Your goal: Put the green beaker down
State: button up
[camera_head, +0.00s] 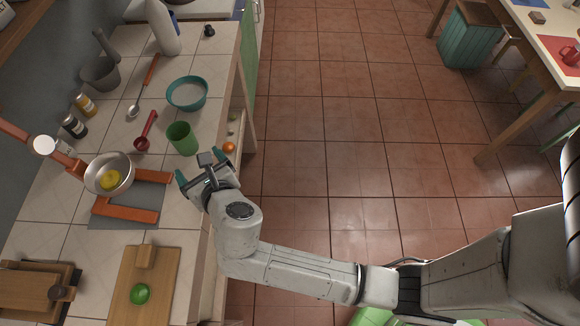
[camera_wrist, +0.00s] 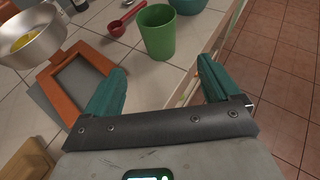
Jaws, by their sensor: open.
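The green beaker (camera_head: 182,138) stands upright on the tiled counter (camera_head: 205,108), near its right edge. It also shows in the wrist view (camera_wrist: 157,31), beyond my fingertips. My gripper (camera_head: 203,166) is open and empty, just short of the beaker on the near side. In the wrist view its two teal fingers (camera_wrist: 160,78) are spread wide with nothing between them, and the beaker stands apart from them.
A teal bowl (camera_head: 187,94) stands behind the beaker, and a red scoop (camera_head: 146,131) lies left of it. A metal pan with yellow contents (camera_head: 109,174) and an orange frame (camera_head: 125,212) are at left. A cutting board (camera_head: 125,295) with a green fruit lies nearer. Open floor lies right.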

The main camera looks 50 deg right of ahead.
jog(key=s+d+f+m+g, duration=0.6)
jog(key=s+d+m, duration=0.45)
jog(key=m, duration=0.55)
jog(key=s+d+f+m+g+y, duration=0.1)
jog(key=s+m+g+y, duration=0.2)
jog(key=s+m, duration=1.3)
jog(key=m+g, duration=0.1)
jog(key=g, duration=0.2)
jog(key=shift+s+d+f+m+y, duration=0.35)
jog(key=shift+s+d+m+y, duration=0.05)
